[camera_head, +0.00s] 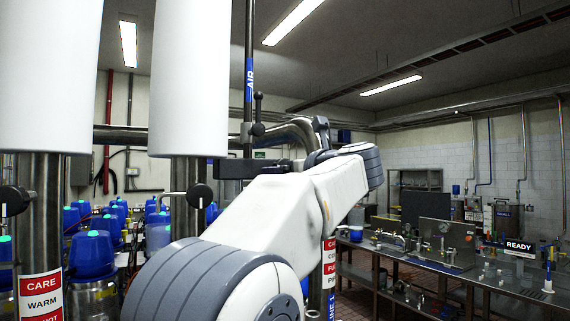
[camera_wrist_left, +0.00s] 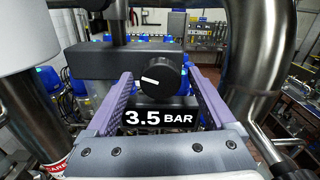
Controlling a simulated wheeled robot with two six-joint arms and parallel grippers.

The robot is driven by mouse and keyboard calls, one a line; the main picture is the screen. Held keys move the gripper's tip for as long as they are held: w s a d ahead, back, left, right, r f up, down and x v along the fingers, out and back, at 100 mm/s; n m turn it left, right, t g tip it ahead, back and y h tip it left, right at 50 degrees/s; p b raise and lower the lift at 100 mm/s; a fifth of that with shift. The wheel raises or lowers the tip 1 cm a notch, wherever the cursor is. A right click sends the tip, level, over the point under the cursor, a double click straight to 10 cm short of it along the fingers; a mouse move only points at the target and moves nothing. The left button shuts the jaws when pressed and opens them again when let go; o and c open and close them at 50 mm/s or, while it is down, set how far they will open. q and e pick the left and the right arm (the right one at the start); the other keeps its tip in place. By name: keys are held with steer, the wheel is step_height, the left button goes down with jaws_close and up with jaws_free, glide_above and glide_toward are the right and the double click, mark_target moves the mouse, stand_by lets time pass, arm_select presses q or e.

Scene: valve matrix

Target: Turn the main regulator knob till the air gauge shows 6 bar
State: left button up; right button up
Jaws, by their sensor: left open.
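The regulator knob (camera_wrist_left: 165,76) is black and round with a white pointer mark toward the left. It sits on the front of a dark block (camera_wrist_left: 88,64) in the left wrist view. A readout (camera_wrist_left: 160,118) below the knob says 3.5 BAR. My left gripper (camera_wrist_left: 161,74) is open, with its purple fingers on either side of the knob in the picture; I cannot tell whether they touch it. In the head view my left arm hides the knob and the gripper. A vertical pipe labelled AIR (camera_head: 249,75) rises behind the arm. My right gripper is not in view.
A thick metal pipe (camera_wrist_left: 249,65) bends close to the right finger. White-topped columns (camera_head: 190,75) stand at the left. Blue-capped units (camera_head: 92,250) stand behind them. A workbench (camera_head: 460,268) with fittings and a READY sign (camera_head: 519,246) is at the right.

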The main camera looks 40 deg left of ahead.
arm_select(q)
steer(key=shift+a, duration=0.15)
steer(key=c, duration=1.4)
